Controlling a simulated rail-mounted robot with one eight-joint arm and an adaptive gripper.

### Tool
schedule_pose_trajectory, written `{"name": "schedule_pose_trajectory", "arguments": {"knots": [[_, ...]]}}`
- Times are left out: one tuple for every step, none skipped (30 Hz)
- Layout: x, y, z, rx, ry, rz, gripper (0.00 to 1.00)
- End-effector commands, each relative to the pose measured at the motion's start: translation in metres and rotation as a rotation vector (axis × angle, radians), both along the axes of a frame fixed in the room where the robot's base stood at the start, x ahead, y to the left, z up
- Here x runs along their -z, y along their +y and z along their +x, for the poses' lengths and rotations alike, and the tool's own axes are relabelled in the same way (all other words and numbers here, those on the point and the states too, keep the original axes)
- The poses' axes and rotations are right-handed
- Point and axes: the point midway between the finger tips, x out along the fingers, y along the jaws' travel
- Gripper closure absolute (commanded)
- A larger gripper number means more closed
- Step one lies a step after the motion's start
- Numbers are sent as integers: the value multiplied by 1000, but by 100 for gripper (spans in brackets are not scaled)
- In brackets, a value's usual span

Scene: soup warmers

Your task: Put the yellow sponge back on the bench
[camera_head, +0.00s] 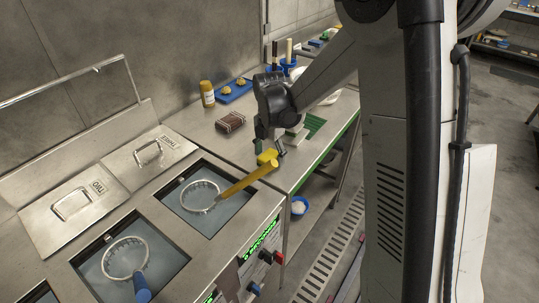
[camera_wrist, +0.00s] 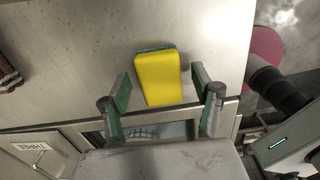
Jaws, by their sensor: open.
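The yellow sponge (camera_head: 267,157) with a green side shows on the steel bench (camera_head: 190,122) near its front end, beside the soup warmer. In the wrist view the sponge (camera_wrist: 160,80) lies between and just beyond my two open fingers, with bench surface around it. My gripper (camera_head: 269,146) points down at the sponge. In the wrist view the fingers (camera_wrist: 160,95) stand apart, with a gap on each side of the sponge. I cannot tell exactly how high the fingertips are above the bench.
The soup warmer has two open wells with strainer baskets; one basket's yellow handle (camera_head: 245,182) reaches close to the sponge. Lids (camera_head: 150,154) lie to the left. A brown package (camera_head: 230,122), a jar (camera_head: 207,94) and a blue tray (camera_head: 236,95) stand farther back on the bench.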

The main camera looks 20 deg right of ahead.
Motion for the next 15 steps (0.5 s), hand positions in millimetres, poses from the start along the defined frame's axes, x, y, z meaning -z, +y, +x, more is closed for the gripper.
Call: {"name": "schedule_pose_trajectory", "arguments": {"knots": [[-3, 0, 0, 0, 0, 0, 39], [-6, 0, 0, 0, 0, 0, 39], [-11, 0, 0, 0, 0, 0, 39], [-15, 0, 0, 0, 0, 0, 39], [-19, 0, 0, 0, 0, 0, 39], [-26, 0, -1, 0, 0, 0, 39], [-32, 0, 0, 0, 0, 0, 39], [-38, 0, 0, 0, 0, 0, 39], [-46, 0, -1, 0, 0, 0, 39], [-53, 0, -1, 0, 0, 0, 39], [-59, 0, 0, 0, 0, 0, 39], [-67, 0, 0, 0, 0, 0, 39], [-73, 0, -1, 0, 0, 0, 39], [-78, 0, 0, 0, 0, 0, 39], [-85, 0, 0, 0, 0, 0, 39]]}}
